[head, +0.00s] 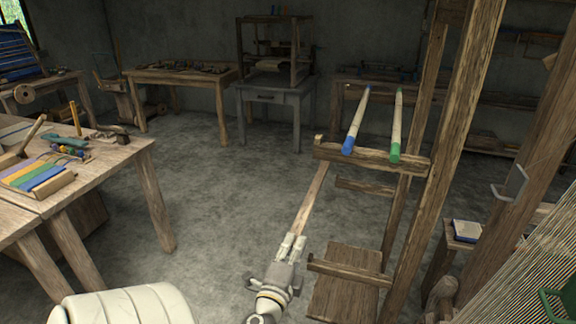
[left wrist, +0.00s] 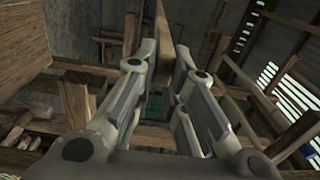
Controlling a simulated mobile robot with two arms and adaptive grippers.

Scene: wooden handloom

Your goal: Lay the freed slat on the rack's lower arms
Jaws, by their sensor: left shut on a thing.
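My left gripper (head: 296,240) is shut on a long thin wooden slat (head: 312,202), which points away from me across the floor area. The slat also shows between the fingers in the left wrist view (left wrist: 162,40). The rack's lower arms are a near one (head: 345,273) and a farther one (head: 366,188), both sticking out to the left from the wooden posts. The slat is left of their free ends and apart from them in the picture; its exact height is hard to tell. My right gripper is not in view.
A blue-ended rod (head: 357,120) and a green-ended rod (head: 397,125) lie across the upper arm (head: 375,160). A wooden bench (head: 340,290) stands below the rack. A worktable (head: 110,165) with tools is at left. Open floor lies between.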

